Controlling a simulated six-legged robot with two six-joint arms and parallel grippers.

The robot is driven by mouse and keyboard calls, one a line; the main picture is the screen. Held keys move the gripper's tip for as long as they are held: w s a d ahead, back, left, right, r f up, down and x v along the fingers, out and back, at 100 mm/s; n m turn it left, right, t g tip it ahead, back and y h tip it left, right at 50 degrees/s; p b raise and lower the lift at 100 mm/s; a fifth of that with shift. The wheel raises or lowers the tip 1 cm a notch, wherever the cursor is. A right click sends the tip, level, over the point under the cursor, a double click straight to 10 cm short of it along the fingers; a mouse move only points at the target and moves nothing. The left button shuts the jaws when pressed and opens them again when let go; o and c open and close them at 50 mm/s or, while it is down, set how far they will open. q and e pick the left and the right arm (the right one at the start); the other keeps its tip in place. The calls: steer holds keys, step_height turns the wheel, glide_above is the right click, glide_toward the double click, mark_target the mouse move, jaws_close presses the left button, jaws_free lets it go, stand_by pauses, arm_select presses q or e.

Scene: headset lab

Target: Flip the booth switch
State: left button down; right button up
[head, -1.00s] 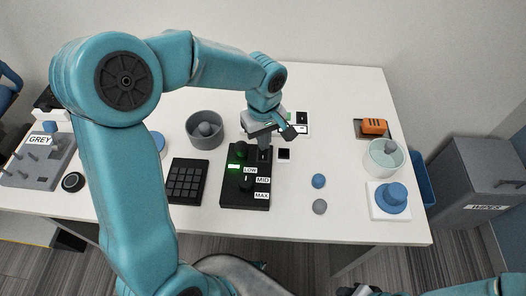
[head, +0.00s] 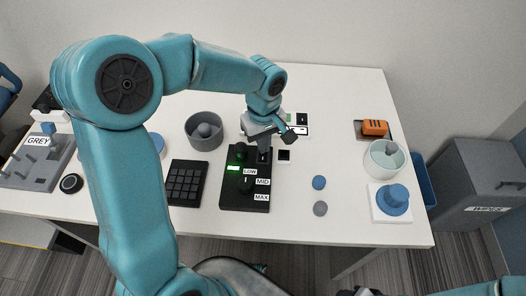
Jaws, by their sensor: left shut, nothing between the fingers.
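A black control box (head: 236,201) lies on the white table, with a lit green light (head: 234,168), a dark knob (head: 245,184) and labels LOW, MID and MAX. A small switch (head: 264,156) sits at the box's upper right, partly hidden by my gripper. My left gripper (head: 264,147) is shut and empty, pointing down at that switch; I cannot tell whether it touches it. Of my right arm, only a part shows at the bottom right edge, and its gripper is not clearly visible.
A grey bowl (head: 204,141) and a black keypad (head: 186,183) stand left of the box. Blue (head: 319,183) and grey (head: 320,208) balls lie farther right.

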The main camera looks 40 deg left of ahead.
arm_select(q)
steer(key=shift+r+p, duration=2.2)
steer(key=shift+r, duration=1.15)
